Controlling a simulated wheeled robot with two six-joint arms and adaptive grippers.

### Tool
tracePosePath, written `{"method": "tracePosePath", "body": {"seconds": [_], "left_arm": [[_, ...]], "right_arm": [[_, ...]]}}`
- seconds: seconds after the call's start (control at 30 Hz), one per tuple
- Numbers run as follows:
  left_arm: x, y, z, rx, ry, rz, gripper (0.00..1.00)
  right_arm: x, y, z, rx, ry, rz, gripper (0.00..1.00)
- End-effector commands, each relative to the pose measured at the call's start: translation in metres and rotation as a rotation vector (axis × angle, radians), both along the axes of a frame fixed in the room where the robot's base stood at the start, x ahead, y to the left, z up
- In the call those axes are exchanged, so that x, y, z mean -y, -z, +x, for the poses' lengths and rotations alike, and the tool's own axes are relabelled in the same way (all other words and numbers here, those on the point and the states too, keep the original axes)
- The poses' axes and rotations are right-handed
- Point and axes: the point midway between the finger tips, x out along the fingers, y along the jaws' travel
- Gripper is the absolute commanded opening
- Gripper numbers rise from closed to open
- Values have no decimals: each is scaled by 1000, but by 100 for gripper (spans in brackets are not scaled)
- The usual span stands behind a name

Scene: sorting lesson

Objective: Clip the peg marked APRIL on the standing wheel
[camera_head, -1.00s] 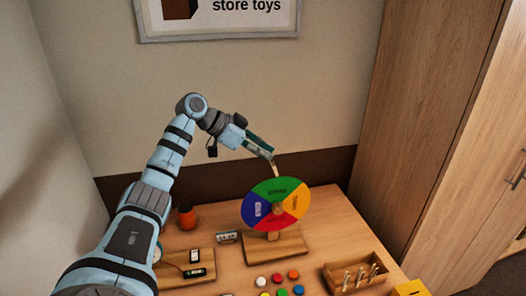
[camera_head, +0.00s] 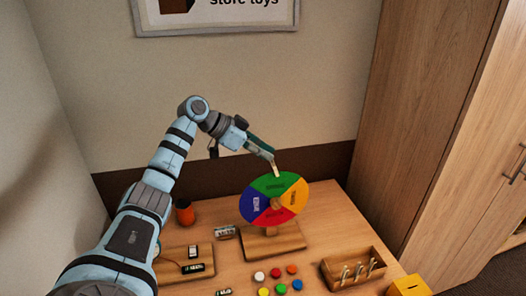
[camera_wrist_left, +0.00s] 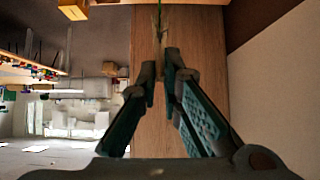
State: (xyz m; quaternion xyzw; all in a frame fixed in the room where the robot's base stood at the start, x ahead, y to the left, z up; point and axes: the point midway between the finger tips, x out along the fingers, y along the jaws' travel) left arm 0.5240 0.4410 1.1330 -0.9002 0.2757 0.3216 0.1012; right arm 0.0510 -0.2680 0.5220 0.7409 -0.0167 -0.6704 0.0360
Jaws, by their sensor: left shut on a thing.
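The standing wheel (camera_head: 257,204) is upright on a wooden base, with green, yellow, red and blue sectors bearing small words I cannot read. My left gripper (camera_head: 270,158) is above its top edge, shut on a pale wooden peg (camera_head: 276,169). The peg points down, its lower end overlapping the green sector's rim; I cannot tell whether it grips the rim. Its marking is not legible. My right gripper is not in view.
A wooden box (camera_head: 343,283) with several pegs stands at the front right, near a yellow box (camera_head: 409,286). Several coloured discs (camera_head: 281,289) lie before the wheel.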

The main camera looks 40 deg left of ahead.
Motion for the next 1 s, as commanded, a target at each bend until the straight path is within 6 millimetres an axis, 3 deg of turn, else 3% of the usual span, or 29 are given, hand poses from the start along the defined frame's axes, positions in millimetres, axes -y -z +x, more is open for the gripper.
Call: {"method": "tracePosePath", "body": {"seconds": [0.37,0.4,0.53,0.87,1.0], "left_arm": [[1,7,2,-1,-1,0,0],[1,7,2,-1,-1,0,10],[1,7,2,-1,-1,0,30],[0,5,0,0,-1,1,30],[-11,-9,-15,-1,-3,4,30]], "right_arm": [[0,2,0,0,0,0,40],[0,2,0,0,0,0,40],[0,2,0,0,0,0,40],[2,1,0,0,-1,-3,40],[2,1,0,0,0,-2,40]]}}
